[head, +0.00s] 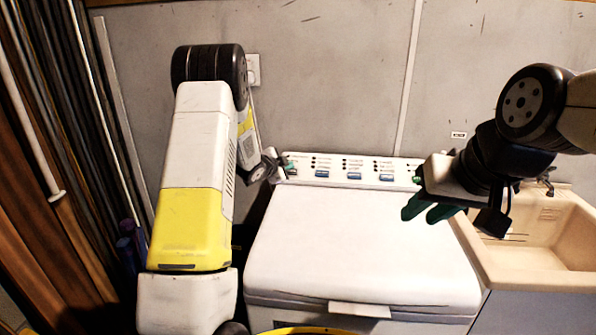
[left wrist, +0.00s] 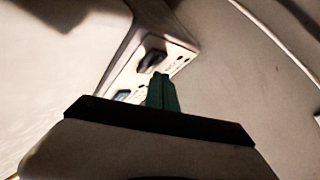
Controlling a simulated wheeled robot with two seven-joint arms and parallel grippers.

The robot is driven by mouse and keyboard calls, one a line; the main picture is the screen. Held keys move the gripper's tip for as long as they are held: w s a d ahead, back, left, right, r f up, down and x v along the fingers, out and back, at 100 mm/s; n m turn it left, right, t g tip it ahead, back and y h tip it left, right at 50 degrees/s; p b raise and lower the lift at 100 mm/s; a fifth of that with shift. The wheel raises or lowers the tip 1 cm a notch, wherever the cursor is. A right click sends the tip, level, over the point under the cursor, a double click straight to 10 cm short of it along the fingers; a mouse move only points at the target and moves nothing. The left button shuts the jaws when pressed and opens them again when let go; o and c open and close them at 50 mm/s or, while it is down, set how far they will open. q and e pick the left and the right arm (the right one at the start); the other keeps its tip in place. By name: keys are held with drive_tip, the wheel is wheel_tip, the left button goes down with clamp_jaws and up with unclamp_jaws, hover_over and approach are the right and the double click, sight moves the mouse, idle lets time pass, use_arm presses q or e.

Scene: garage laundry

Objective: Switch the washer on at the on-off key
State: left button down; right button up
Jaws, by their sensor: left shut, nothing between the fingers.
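The white washer (head: 360,245) stands in the middle of the head view, lid closed, with a control panel (head: 337,166) along its back edge. Several blue keys (head: 354,176) line the panel. My left gripper (head: 284,163) is shut and empty at the panel's left end. In the left wrist view its green fingertips (left wrist: 161,76) are just below a dark key (left wrist: 152,60) near the panel's end; I cannot tell whether they touch it. I cannot read which is the on-off key. My right gripper (head: 428,211) looks open and empty above the lid's right side.
A beige sink (head: 545,240) with a tap (head: 546,180) adjoins the washer on the right. Long boards and poles (head: 60,120) lean at the left. A wall outlet (head: 253,70) is on the grey wall behind. The washer lid is clear.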

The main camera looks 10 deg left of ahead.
use_arm(q)
drive_tip(key=shift+w+f, duration=0.2)
drive_tip(key=shift+f, duration=0.75)
idle(1.1)
drive_tip(key=shift+s+r, duration=0.35)
drive_tip(key=shift+r, duration=0.55)
drive_tip(key=shift+r, duration=0.1)
drive_tip(key=shift+s+r, duration=0.3)
drive_tip(key=shift+r, duration=0.45)
drive_tip(key=shift+s+r, duration=0.35)
drive_tip(key=shift+r, duration=0.45)
drive_tip(key=shift+s+r, duration=0.3)
drive_tip(key=shift+r, duration=0.45)
drive_tip(key=shift+r, duration=0.1)
